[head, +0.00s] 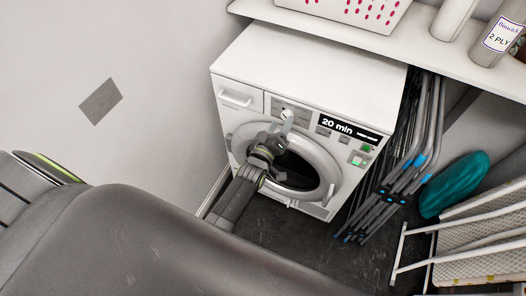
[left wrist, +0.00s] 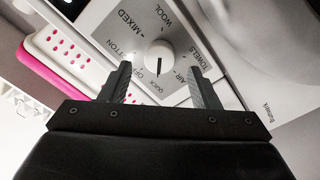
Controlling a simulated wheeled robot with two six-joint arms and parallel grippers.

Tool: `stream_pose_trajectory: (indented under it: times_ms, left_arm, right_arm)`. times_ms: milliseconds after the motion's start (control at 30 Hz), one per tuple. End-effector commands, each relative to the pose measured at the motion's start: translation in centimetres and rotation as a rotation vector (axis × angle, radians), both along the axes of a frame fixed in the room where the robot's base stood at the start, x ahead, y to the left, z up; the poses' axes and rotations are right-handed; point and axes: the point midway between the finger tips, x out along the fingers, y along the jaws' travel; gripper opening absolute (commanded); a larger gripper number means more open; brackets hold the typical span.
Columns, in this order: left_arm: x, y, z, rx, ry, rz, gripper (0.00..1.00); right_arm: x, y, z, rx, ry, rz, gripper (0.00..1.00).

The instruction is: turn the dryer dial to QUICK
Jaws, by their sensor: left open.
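The white dryer (head: 265,70) stands against the wall under a shelf. Its round white dial (head: 287,114) is on the front panel, left of the display (head: 349,129), which reads "20 min". In the left wrist view the dial (left wrist: 159,57) has a dark line pointing down the picture, toward the OFF and QUICK labels; I cannot tell exactly which it marks. MIXED, WOOL, TOWELS and AIR labels surround it. My left gripper (head: 281,133) is open in front of the panel. In the wrist view its fingertips (left wrist: 160,74) are spread just short of the dial, apparently not touching it.
The round door (head: 328,178) is below the panel. Folded metal frames (head: 400,185) stand close at the dryer's right, beside a teal bag (head: 455,184). A shelf (head: 440,62) with a basket (head: 362,10) overhangs the dryer's back.

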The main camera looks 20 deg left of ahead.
Motion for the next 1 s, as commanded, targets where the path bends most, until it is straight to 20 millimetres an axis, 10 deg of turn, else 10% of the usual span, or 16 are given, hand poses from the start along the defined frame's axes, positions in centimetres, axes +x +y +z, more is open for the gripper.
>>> stream_pose_trajectory:
  times_ms: [600, 1000]
  left_arm:
    - [-12.9, 0.5, 0.0, 0.000, 0.003, 0.001, 0.56]
    - [-14.7, 0.5, 0.0, 0.000, 0.000, 0.000, 0.56]
  right_arm:
    - [0.0, 0.1, 2.9, 0.001, 0.000, 0.000, 0.36]
    - [0.0, 0.1, 3.0, 0.001, 0.000, 0.000, 0.36]
